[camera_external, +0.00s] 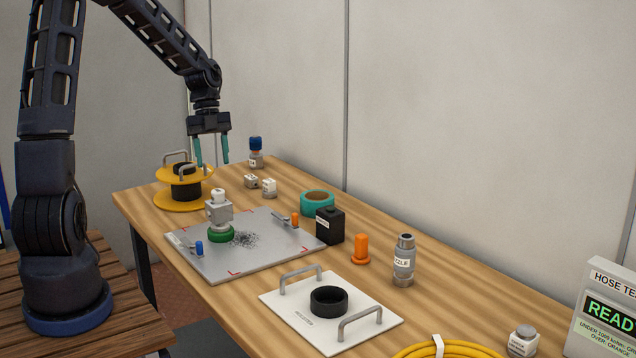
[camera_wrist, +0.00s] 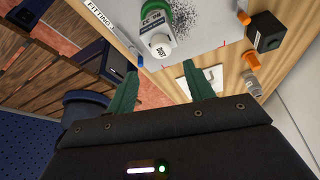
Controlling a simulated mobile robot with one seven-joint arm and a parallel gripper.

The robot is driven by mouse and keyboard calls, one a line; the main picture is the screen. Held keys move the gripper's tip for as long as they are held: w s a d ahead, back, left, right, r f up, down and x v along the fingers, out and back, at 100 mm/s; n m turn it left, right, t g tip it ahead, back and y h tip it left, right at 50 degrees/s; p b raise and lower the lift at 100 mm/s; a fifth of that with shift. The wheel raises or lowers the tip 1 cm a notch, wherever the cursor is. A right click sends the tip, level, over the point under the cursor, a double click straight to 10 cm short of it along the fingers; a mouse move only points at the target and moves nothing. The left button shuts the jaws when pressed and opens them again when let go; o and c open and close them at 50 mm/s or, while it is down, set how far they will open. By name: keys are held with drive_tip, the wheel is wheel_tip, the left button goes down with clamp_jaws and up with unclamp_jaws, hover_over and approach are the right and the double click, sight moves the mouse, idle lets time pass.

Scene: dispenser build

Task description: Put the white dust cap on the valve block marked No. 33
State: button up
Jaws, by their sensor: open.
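A yellow spool (camera_external: 182,174) stands close to my gripper. Behind are a blue-topped fitting (camera_external: 256,154) and small blocks (camera_external: 269,188). Teal tape (camera_external: 317,202), a black box (camera_external: 330,224), an orange cone (camera_external: 361,250) and a nozzle (camera_external: 404,262) stand right of the plate (camera_external: 260,255).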

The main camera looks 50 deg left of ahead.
drive_tip(key=s+d+r+n+t+y, duration=0.1)
drive_tip(key=s+d+r+n+y, duration=0.1)
drive_tip(key=s+d+r+n, duration=0.4)
drive_tip(key=s+d+r+n+t+y, duration=0.1)
drive_tip(key=s+d+r+n+y, duration=0.2)
drive_tip(key=d+r, duration=0.55)
drive_tip(key=s+d+r+n+t, duration=0.2)
drive_tip(key=s+d+n, duration=0.1)
drive_tip(key=s+n, duration=0.3)
drive_tip(key=s+d+r+n+t, duration=0.1)
drive_tip(key=s+d+r+n, duration=0.2)
drive_tip(key=s+n, duration=0.2)
drive_tip(key=s, duration=0.3)
drive_tip(key=shift+d+n+t+h, duration=0.25)
drive_tip(key=shift+n+t+h, duration=0.15)
